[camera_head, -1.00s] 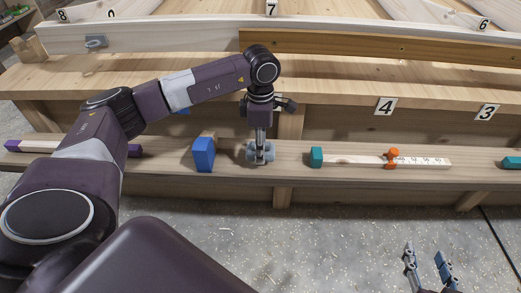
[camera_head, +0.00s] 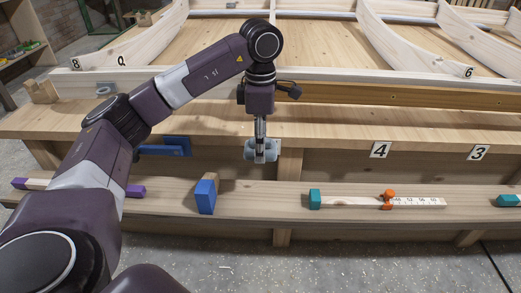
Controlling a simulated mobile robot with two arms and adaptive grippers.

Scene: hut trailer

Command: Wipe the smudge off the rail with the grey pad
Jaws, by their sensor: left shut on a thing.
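My left gripper (camera_head: 261,150) points straight down, shut on a small grey thing that I take to be the grey pad; the fingers hide most of it. They are in front of the workbench's front edge, above the lower shelf (camera_head: 265,200) and apart from it. A pale wooden rail (camera_head: 180,76) runs along the back of the bench top. A grey mark (camera_head: 104,90), which looks like the smudge, is on its left part, behind my left arm and well to the left of the gripper. My right gripper is not in view.
A blue block (camera_head: 205,197) stands on the lower shelf left of the gripper. A purple-ended bar (camera_head: 20,184) lies far left. The bench top (camera_head: 330,120) is clear.

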